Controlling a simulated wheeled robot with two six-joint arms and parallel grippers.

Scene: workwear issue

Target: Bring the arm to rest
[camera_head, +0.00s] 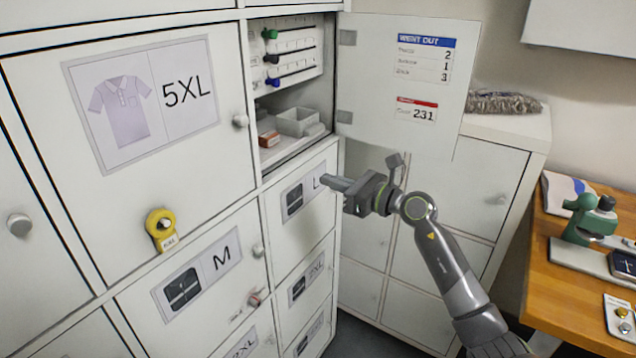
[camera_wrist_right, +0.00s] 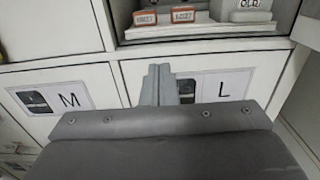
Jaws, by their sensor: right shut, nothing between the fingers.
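My right gripper (camera_head: 335,184) is in front of the white drawer marked L (camera_head: 302,194), below the open cupboard compartment. Its fingers are together with nothing between them. My right arm (camera_head: 445,265) reaches up from the lower right. My left gripper is not in view.
The compartment door (camera_head: 405,75) stands open above my right arm. Inside the compartment are a grey bin (camera_head: 297,121) and a small orange box (camera_head: 268,139). A yellow tag (camera_head: 160,226) hangs on the 5XL door. A wooden bench (camera_head: 570,292) with a green device (camera_head: 585,218) stands at right.

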